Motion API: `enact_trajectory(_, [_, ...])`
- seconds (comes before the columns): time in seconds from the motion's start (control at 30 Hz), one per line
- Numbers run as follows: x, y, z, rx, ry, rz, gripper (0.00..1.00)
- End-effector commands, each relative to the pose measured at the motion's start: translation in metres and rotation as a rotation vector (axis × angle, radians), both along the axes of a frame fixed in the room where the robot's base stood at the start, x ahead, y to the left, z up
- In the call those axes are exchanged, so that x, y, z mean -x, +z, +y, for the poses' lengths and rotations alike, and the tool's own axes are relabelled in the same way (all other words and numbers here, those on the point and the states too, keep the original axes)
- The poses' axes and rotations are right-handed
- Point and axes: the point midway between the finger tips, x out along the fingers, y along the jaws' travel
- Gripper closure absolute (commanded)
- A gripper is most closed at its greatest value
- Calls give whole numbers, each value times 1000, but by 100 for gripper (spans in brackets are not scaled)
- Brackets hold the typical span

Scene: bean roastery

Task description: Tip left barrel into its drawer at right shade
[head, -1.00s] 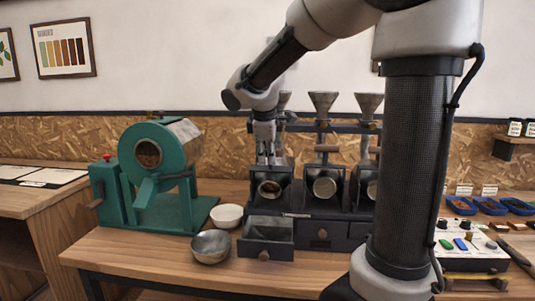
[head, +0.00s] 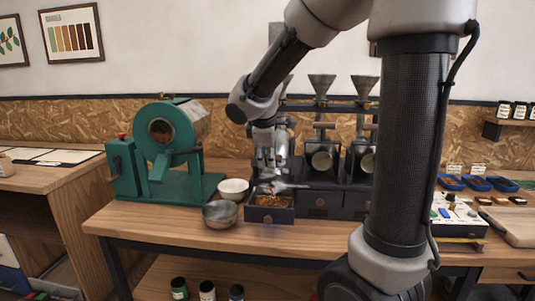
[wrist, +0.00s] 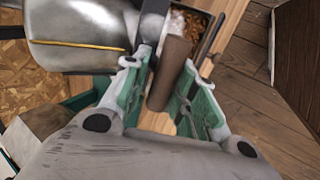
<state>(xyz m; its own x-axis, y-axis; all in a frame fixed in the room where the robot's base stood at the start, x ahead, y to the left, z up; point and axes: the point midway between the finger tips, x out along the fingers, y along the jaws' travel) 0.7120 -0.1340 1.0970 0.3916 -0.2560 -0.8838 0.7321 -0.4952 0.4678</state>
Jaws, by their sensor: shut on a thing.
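My gripper (head: 268,165) is at the left end of the dark three-barrel rack. In the wrist view it is shut on a brown cylindrical handle (wrist: 171,73). A silvery metal barrel (wrist: 75,25) lies beside the handle there. In the head view, the left barrel is largely hidden by my gripper. The left drawer (head: 268,218) below is pulled out and holds brown beans (head: 270,201). The beans also show in the wrist view (wrist: 208,12). A pale grey piece (head: 287,186) reaches over the drawer's back; I cannot tell what it is.
A middle barrel (head: 320,161) and a right barrel sit upslope in their bays. A white bowl (head: 233,189) and a metal bowl (head: 220,214) stand left of the drawer, beside the green roaster (head: 165,150). A colour chart (head: 72,33) hangs on the wall.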

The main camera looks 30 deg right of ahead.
Motion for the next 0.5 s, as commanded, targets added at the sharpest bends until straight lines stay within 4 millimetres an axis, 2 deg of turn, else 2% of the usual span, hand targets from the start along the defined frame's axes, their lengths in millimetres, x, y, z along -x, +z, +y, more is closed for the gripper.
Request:
enact_trajectory(0.03, [6,-10,1,-3,-4,22,100])
enact_trajectory(0.47, [6,-13,2,-3,-4,26,100])
enact_trajectory(0.5, [6,-13,2,-3,-4,26,67])
